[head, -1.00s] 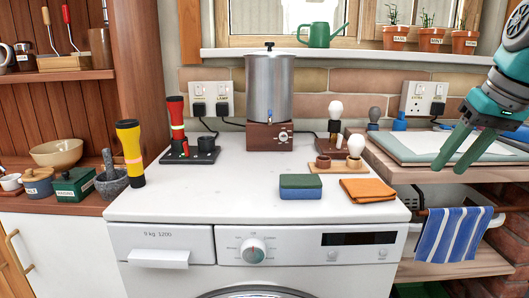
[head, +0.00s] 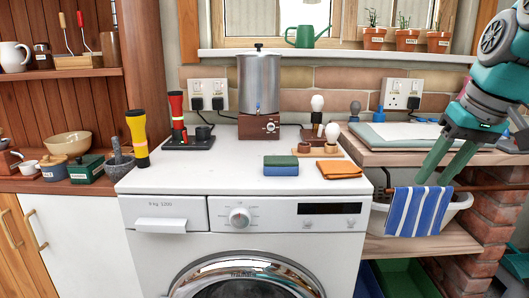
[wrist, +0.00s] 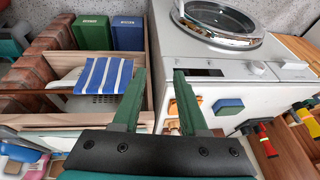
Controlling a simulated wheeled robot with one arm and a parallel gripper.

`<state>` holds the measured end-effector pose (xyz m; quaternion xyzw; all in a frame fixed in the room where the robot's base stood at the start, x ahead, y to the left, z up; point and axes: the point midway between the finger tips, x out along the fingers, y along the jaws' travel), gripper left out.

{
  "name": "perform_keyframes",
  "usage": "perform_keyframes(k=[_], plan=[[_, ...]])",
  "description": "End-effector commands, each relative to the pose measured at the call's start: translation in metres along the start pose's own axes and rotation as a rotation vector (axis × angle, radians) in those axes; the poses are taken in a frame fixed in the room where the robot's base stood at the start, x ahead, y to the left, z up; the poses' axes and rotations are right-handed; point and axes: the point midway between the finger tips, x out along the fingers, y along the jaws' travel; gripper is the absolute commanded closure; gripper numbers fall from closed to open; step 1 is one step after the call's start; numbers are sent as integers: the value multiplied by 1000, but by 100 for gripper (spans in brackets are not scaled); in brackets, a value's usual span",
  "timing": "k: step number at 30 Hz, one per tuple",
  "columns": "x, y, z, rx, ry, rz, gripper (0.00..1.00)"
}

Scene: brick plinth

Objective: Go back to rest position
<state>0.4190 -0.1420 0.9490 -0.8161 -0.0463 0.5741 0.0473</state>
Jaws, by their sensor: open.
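My gripper (head: 448,163) is at the right of the head view, in front of the wooden shelf and the striped towel. Its two green fingers are apart with nothing between them. In the wrist view my gripper (wrist: 156,88) is also open and empty, with the washing machine (wrist: 185,45) beyond it. My arm comes in from the right edge of the head view.
A blue striped towel (head: 418,211) hangs at the right above a shelf (head: 420,245). The space before the washing machine looks clear.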

Motion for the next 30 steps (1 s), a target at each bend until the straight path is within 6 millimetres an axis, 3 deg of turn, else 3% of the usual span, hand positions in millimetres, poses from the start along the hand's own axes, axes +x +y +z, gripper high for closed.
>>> perform_keyframes(k=[8,14,21,30], plan=[[33,-31,20,-31,-67,1,57],[77,-64,57,-58,-154,12,57],[138,-96,127,-69,-273,38,57],[204,-109,239,-38,-418,90,57]])
